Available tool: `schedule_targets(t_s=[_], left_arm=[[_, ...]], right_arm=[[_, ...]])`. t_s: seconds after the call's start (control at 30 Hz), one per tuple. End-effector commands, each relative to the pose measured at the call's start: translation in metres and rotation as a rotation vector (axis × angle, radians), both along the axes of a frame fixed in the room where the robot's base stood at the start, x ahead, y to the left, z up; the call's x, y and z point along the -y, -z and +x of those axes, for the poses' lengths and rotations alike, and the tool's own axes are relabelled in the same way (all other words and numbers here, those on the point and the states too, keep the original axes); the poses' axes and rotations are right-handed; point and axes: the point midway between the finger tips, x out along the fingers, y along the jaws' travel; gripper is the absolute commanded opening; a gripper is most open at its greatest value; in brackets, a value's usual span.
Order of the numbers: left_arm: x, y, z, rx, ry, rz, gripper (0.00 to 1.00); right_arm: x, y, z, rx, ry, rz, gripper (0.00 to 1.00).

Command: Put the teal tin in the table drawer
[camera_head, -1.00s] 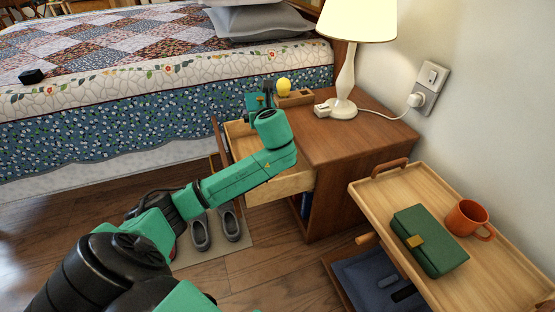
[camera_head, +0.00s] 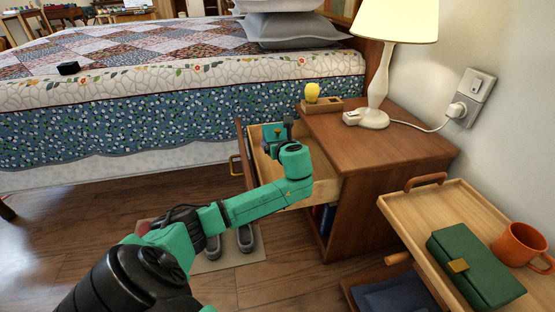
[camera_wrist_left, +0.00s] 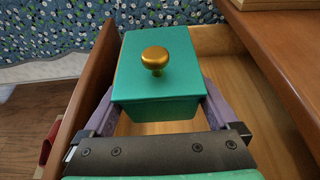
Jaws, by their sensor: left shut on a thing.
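The teal tin (camera_wrist_left: 160,70) is a box with a flat lid and a round gold knob. It also shows in the head view (camera_head: 273,138). My left gripper (camera_wrist_left: 157,112) is shut on the tin, one finger on each side. The tin is upright within the opening of the pulled-out table drawer (camera_head: 322,190), between its walls. I cannot tell whether its base touches the drawer floor. In the wrist view, the brown drawer front (camera_wrist_left: 82,95) runs along the left and pale drawer wood shows at right. My right gripper is not in view.
The wooden bedside table (camera_head: 375,140) carries a lamp (camera_head: 375,85) and a small wooden holder with a yellow object (camera_head: 312,92). A tray cart (camera_head: 425,205) with a green box (camera_head: 474,266) and orange mug (camera_head: 520,244) stands at right. The bed (camera_head: 180,110) is behind.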

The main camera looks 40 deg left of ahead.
Motion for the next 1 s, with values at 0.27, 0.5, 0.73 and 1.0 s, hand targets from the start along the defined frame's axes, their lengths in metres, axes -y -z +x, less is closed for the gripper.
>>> schedule_targets(t_s=[0.27,0.5,0.73,1.0], left_arm=[[0.0,0.042,0.0,0.0,0.001,0.001,0.25],[0.0,0.043,0.0,-0.001,0.0,0.001,0.25],[0.0,0.051,0.0,-0.002,0.002,0.0,0.25],[0.001,0.054,0.0,-0.002,0.0,-0.001,1.0]], right_arm=[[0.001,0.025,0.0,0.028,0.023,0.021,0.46],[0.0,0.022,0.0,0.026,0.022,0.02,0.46],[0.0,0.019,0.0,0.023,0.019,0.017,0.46],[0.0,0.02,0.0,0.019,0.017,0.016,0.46]])
